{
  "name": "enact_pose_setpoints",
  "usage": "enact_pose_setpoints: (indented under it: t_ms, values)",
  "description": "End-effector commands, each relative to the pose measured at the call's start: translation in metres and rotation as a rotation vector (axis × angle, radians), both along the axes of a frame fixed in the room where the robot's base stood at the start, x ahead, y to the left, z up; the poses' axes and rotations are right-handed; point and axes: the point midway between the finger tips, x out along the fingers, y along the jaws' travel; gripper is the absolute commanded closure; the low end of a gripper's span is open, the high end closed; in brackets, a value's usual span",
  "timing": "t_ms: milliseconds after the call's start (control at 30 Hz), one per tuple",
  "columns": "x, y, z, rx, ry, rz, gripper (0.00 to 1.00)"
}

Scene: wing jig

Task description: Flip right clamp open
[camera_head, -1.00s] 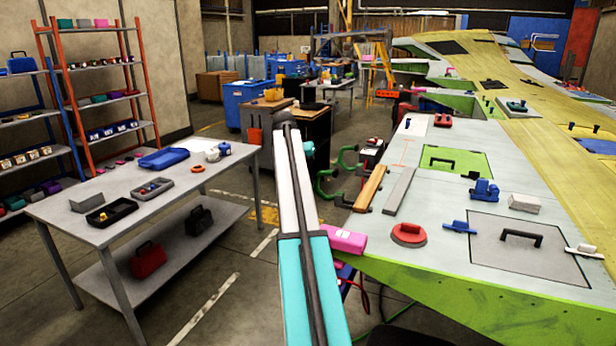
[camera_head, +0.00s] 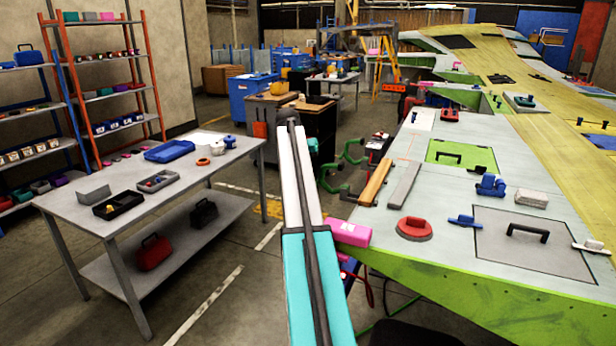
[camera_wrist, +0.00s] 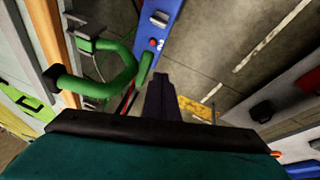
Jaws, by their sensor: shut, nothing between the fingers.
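A grey square panel (camera_head: 495,261) with a black handle (camera_head: 528,232) lies in the worktop at the lower right of the head view. A white clamp (camera_head: 593,247) sits at the panel's right edge, and a blue clamp (camera_head: 463,221) sits at its left edge. I cannot tell for sure whether the white clamp is open or closed. My gripper (camera_wrist: 160,82) shows as dark, closed fingers in the wrist view, with nothing held. It points over the floor beside the wing, well to the left of both clamps. Neither clamp is recognizable in the wrist view.
The green wing jig (camera_head: 470,300) fills the right side. A red round-based tool (camera_head: 414,228), a pink box (camera_head: 349,232) and a blue vise-like tool (camera_head: 490,185) stand on it. Green C-clamps (camera_head: 335,170) hang at its left edge. A grey table (camera_head: 200,172) stands left, with floor between.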

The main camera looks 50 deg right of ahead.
Motion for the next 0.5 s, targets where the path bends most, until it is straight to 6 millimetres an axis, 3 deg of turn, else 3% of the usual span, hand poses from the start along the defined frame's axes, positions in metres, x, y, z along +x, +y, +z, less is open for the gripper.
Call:
enact_pose_setpoints:
  t_ms: [433,500]
  values:
    - [0.002,0.001,0.040,0.000,-0.001,0.001,1.00]
    - [0.008,0.006,0.038,0.000,0.000,0.002,1.00]
